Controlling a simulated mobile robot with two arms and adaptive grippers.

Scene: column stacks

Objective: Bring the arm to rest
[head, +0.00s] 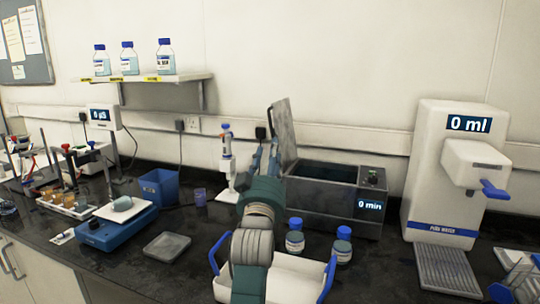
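My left arm rises from the bottom middle of the head view, over a white tray with blue handles (295,268). My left gripper (265,155) is at the arm's far end, in front of the left end of the grey water bath (335,205). The fingers are small and partly hidden by the wrist, so I cannot tell whether they are open or shut. I see nothing clearly held in them. My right gripper is not in view.
Two blue-capped bottles (294,237) (342,246) stand by the tray. The bath's lid (284,130) stands raised near my gripper. A pipette stand (228,165) is close on the left, a water dispenser (440,170) on the right. A grey dish (167,247) lies front left.

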